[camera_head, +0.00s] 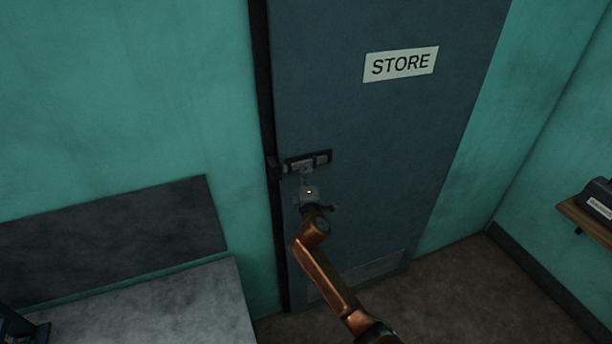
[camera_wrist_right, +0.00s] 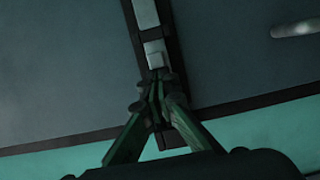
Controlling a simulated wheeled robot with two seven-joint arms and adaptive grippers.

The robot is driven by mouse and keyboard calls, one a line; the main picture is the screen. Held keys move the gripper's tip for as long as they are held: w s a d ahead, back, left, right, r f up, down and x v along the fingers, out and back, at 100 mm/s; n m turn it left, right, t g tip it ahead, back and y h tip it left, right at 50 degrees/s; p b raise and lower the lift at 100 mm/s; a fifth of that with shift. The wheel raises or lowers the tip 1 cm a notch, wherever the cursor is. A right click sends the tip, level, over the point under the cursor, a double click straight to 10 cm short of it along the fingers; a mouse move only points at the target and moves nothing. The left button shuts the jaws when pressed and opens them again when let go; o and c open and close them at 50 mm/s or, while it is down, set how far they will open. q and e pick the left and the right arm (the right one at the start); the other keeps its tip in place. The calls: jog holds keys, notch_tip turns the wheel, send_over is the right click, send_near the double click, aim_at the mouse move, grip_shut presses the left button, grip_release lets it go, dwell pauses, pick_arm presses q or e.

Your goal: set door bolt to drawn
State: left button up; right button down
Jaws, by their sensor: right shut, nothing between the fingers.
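The door bolt (camera_head: 322,159) is a pale bar on a dark plate, near the left edge of the blue-grey door (camera_head: 390,120). In the right wrist view the pale bolt (camera_wrist_right: 146,14) runs up the plate, with a squarish pale knob (camera_wrist_right: 154,52). My right gripper (camera_head: 305,176) is at the bolt from below in the head view. In the right wrist view its fingertips (camera_wrist_right: 157,84) are together, empty, just below the knob; I cannot tell if they touch it. The fingers hide part of the plate toward the door edge. My left gripper is not in view.
A dark block (camera_head: 273,168) sits on the frame beside the bolt. A door handle (camera_head: 329,207) is just right of my right wrist; it also shows in the wrist view (camera_wrist_right: 305,28). A grey bench (camera_head: 150,305) stands left; a shelf (camera_head: 585,222) is at right.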

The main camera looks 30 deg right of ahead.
jog(key=a, duration=0.3)
jog(key=shift+a+f, duration=0.1)
jog(key=shift+a, duration=0.15)
pick_arm(q)
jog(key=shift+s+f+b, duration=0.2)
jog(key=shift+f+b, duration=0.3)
jog(key=shift+b, duration=0.05)
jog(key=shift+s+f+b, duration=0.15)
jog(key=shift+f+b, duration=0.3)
jog(key=shift+b, duration=0.05)
pick_arm(e)
jog(key=v, duration=0.9)
jog(key=shift+s, duration=0.2)
